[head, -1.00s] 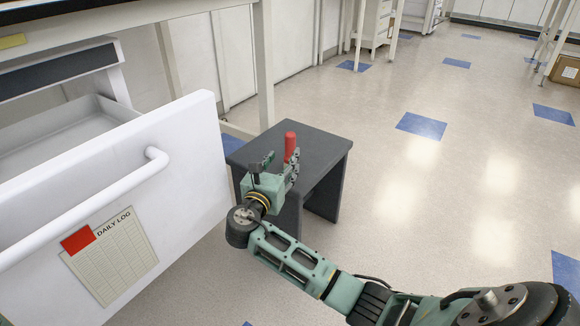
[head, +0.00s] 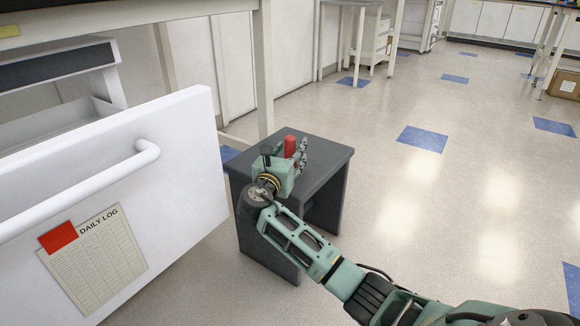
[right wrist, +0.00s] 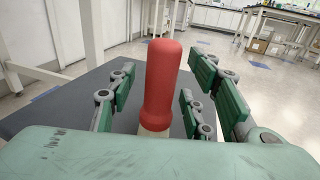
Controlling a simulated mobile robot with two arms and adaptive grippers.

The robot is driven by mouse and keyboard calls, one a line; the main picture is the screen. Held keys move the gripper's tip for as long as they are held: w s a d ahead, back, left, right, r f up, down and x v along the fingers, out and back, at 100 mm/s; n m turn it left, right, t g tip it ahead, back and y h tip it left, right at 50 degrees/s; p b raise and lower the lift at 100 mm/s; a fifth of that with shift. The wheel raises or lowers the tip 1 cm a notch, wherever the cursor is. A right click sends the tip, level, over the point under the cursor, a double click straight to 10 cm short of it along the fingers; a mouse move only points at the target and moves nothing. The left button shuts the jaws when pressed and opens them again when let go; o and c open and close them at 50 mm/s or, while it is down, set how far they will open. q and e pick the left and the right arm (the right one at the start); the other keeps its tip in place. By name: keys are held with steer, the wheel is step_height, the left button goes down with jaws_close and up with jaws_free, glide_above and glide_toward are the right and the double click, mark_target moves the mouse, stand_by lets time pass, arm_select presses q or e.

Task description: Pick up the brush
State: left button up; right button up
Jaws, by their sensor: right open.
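The brush shows as an upright red handle (head: 290,146) over the small dark grey table in the head view. In the right wrist view the red handle (right wrist: 161,85) stands between the fingers, with a pale part just below it. The lower part of the brush is hidden behind the gripper's green body. My right gripper (head: 299,155) is open, with its fingers on both sides of the handle. Gaps show between the fingers and the handle. My left gripper is not in view.
The small grey table (head: 325,162) stands beside a white open drawer (head: 190,155) with a handle and a daily log sheet (head: 95,262). A white bench leg (head: 264,75) rises behind the table. The floor to the right is clear.

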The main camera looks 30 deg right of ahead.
jaws_close()
stand_by(0.3)
steer(key=shift+r, duration=0.1)
